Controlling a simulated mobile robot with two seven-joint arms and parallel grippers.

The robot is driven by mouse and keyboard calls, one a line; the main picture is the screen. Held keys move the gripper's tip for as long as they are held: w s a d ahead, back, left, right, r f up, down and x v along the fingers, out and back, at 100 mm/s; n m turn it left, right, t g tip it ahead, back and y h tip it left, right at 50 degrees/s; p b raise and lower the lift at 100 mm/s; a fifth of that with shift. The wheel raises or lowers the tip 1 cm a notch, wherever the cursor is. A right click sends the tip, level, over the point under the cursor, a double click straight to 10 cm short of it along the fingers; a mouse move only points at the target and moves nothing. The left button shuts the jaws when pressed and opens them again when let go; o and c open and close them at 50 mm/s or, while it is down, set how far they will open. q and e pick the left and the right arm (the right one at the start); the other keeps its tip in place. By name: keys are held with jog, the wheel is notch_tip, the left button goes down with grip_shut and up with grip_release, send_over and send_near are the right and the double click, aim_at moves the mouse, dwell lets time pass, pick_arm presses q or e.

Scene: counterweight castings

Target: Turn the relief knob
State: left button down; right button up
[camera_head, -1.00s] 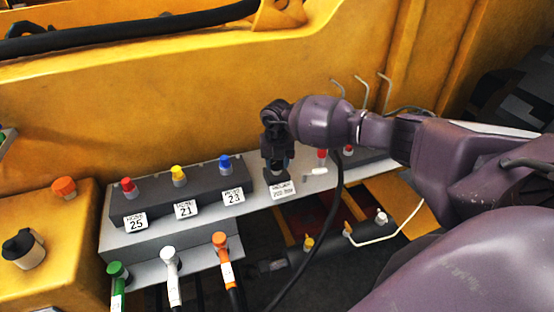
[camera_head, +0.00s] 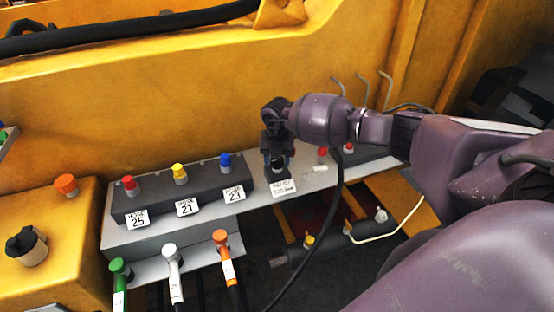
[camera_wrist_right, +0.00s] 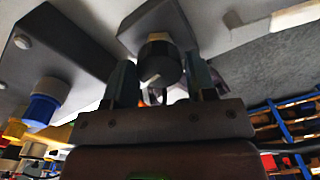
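The relief knob (camera_wrist_right: 158,62) is dark, with a pale line on its face, on a grey block above a white label (camera_head: 283,186). In the right wrist view it sits between the two fingers of my right gripper (camera_wrist_right: 161,80). The fingers stand on either side of it with hardly any gap; firm contact does not show. In the head view my right gripper (camera_head: 277,158) points down over the knob and hides most of it. My left gripper is not in view.
Left of the knob, a grey block (camera_head: 180,192) carries red, yellow and blue caps. Green, white and orange hose plugs (camera_head: 221,240) are below. A red-capped part (camera_head: 322,153) stands close to the right. A yellow wall (camera_head: 150,110) rises behind.

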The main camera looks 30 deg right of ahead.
aim_at(277, 160)
jog(key=shift+o, duration=1.3)
notch_tip(277, 160, up, 11)
jog(key=b, duration=0.1)
jog(key=shift+f, duration=0.1)
